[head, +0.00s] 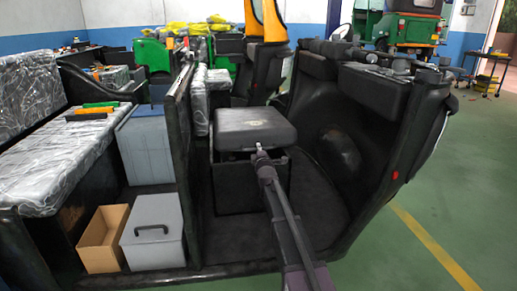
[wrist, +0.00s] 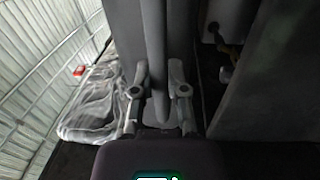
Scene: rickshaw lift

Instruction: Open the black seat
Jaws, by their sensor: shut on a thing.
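The black seat (head: 255,128) is a square padded cushion on top of a dark box (head: 240,190) in the front cab. In the head view my gripper (head: 260,151) is at the middle of the seat's near edge. The wrist view shows both fingers (wrist: 158,93) closed around a thin dark edge between them, the seat's front edge (wrist: 155,40). Beside that edge, a gap shows part of the inside, with a pale object (wrist: 228,18) in it. The seat looks slightly raised at the front; how far is hard to tell.
A black partition (head: 180,130) stands left of the seat, and a curved dashboard panel (head: 340,150) stands to its right. Farther left are a grey lidded box (head: 153,235), a cardboard box (head: 103,238) and a plastic-wrapped bench (head: 50,175). Green floor (head: 440,220) is clear at right.

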